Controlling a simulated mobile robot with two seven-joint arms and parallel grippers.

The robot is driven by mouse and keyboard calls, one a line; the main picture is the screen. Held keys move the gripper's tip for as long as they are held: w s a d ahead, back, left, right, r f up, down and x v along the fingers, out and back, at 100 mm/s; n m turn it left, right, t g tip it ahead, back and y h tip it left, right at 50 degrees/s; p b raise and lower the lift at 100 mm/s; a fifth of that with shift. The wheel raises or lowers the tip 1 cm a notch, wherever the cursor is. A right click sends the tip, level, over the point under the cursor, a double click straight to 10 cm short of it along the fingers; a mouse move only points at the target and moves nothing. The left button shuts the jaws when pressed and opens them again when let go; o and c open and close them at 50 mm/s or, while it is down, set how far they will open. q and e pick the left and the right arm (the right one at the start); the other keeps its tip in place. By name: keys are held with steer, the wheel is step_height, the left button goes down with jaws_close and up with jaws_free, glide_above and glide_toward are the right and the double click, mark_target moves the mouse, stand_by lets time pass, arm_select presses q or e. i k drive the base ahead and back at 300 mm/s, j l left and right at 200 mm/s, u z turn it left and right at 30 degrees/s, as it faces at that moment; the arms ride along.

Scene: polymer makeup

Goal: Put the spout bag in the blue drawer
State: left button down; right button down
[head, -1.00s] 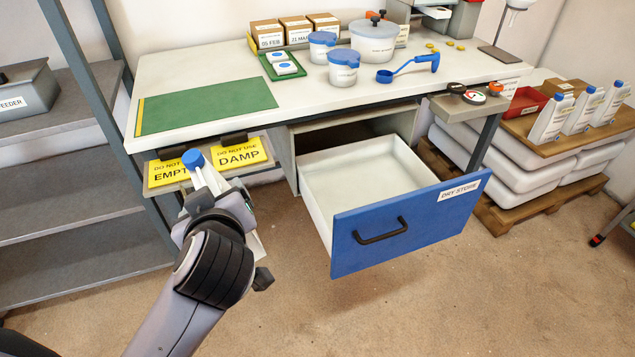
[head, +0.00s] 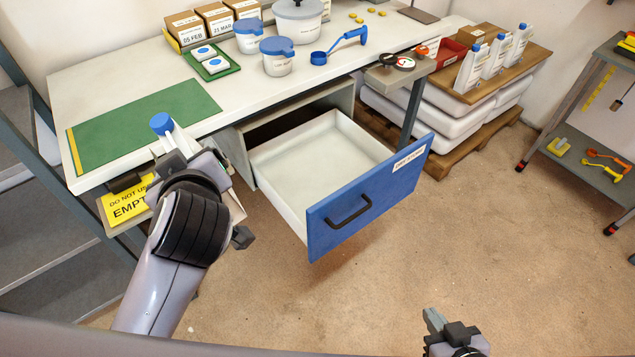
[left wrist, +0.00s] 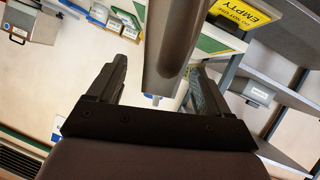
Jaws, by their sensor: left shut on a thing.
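The spout bag (head: 182,142) is pale with a blue cap (head: 161,123). My left gripper (head: 186,160) is shut on it, and the hand hides much of the bag in the head view. In the left wrist view the bag (left wrist: 172,50) is a dark, shaded shape between the fingers. The blue drawer (head: 335,212) is pulled out under the bench, with an empty white inside. The bag is left of the drawer, apart from it. My right gripper (head: 437,322) is at the bottom edge, apart from everything; its finger gap is unclear.
The bench (head: 130,75) holds a green mat (head: 145,120), tubs (head: 277,62) and a blue scoop (head: 340,46). Pale sacks on a pallet (head: 455,160) stand right of the drawer. The floor in front is clear.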

mark_target(312, 188)
steer(key=i+j+z, duration=0.15)
steer(key=j+z, duration=0.75)
steer(key=j, duration=0.25)
steer(key=i+j+z, duration=0.1)
steer(key=i+j, duration=0.15)
steer(key=i, duration=0.25)
